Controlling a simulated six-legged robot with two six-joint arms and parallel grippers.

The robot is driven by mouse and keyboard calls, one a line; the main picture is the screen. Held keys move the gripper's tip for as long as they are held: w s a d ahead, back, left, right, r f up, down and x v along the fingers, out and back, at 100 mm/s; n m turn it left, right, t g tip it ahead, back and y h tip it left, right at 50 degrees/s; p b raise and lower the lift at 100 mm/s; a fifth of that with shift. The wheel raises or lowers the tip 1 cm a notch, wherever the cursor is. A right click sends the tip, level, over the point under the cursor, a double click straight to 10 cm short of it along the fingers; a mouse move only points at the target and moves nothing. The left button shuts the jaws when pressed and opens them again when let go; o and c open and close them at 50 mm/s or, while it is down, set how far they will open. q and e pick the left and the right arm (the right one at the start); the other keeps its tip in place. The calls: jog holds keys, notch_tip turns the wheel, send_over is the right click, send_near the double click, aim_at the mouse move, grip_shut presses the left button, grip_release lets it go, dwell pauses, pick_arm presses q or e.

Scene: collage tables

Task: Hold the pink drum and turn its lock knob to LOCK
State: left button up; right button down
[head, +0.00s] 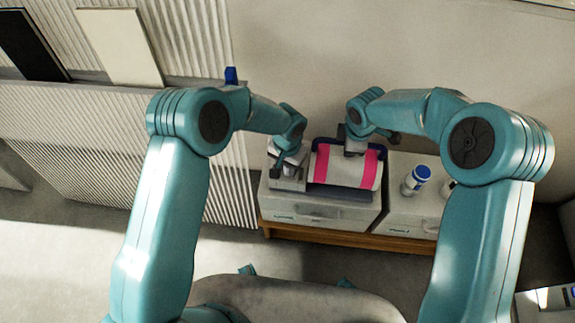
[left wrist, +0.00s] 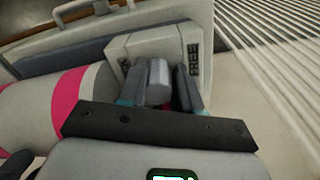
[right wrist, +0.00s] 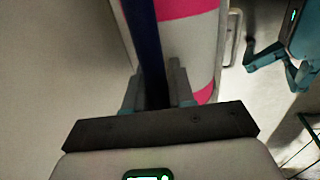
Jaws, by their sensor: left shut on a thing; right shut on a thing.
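The drum (head: 343,168) is white with pink bands and lies sideways on a grey unit; its pink band shows large in the left wrist view (left wrist: 68,95). A dark blue bar (right wrist: 145,40) runs along it. My right gripper (right wrist: 155,88) is shut on this bar. At the drum's left end stands a light grey lock block (left wrist: 145,45) with the word FREE on its right side; another mark at its left is mostly hidden. My left gripper (left wrist: 162,85) is shut on the grey lock knob (left wrist: 158,88), with one finger on each side. The knob's exact pointing is unclear.
A white bottle with a blue cap (head: 416,180) stands on the neighbouring grey unit (head: 405,222), right of the drum. A ribbed pale panel (head: 120,150) stands to the left. A wooden ledge (head: 320,236) runs below the units.

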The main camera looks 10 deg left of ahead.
pick_arm(q)
jog(key=shift+o, duration=0.2)
jog(key=shift+w+d+r+m, duration=0.15)
jog(key=shift+d+m, duration=0.15)
jog(key=shift+m, duration=0.2)
pick_arm(e)
jog(key=shift+a, duration=0.3)
pick_arm(q)
jog(key=o, duration=0.9)
jog(key=shift+o, duration=0.2)
jog(key=shift+a, duration=0.1)
pick_arm(e)
jog(key=shift+d, duration=0.1)
pick_arm(q)
jog(key=shift+r, duration=0.2)
notch_tip(320, 180, up, 12)
jog(key=shift+f, duration=0.25)
pick_arm(e)
jog(key=shift+d, duration=0.15)
jog(key=c, duration=0.9)
grip_release()
